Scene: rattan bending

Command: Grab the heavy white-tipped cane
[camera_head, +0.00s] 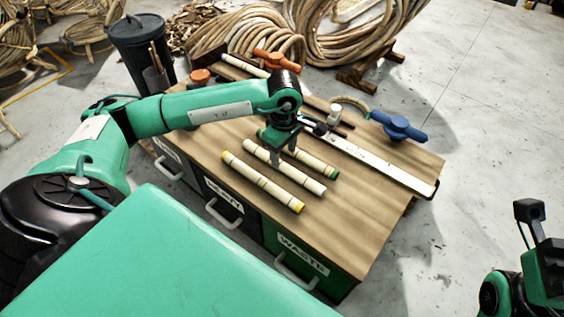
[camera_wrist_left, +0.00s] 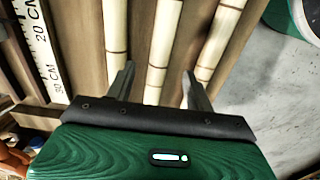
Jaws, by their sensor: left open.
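Three pale canes lie side by side on the wooden table. The white-tipped cane (camera_head: 265,156) is the middle one, between the yellow-tipped cane (camera_head: 258,181) in front and the green-tipped cane (camera_head: 318,162) behind. My left gripper (camera_head: 284,153) is open and points down just over the white-tipped cane, hiding a little of it. In the left wrist view, the middle cane (camera_wrist_left: 165,38) runs between the open fingers of the left gripper (camera_wrist_left: 160,76), and no grip on it shows. The other two canes pass outside the fingers.
A metal ruler (camera_head: 375,163) lies behind the canes, and a blue-handled clamp (camera_head: 398,126) is at the back right. An orange-handled clamp (camera_head: 276,62) stands farther back. Drawers with handles line the table's front.

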